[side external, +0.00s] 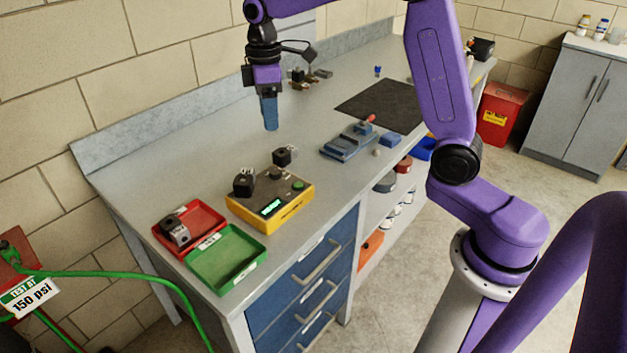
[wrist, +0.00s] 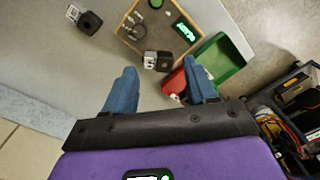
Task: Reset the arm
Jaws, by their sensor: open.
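My gripper (side external: 270,112) hangs above the bench at its back part, with blue fingers pointing down. In the wrist view my gripper (wrist: 162,92) shows its two blue fingers wide apart with nothing between them. It is open and empty, clear of the bench top. My purple arm reaches in from the right over the bench.
A yellow test box (side external: 271,200) has a black block (side external: 244,182) on it; another black block (side external: 285,156) is behind. A blue vise (side external: 348,143) and black mat (side external: 385,104) lie right.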

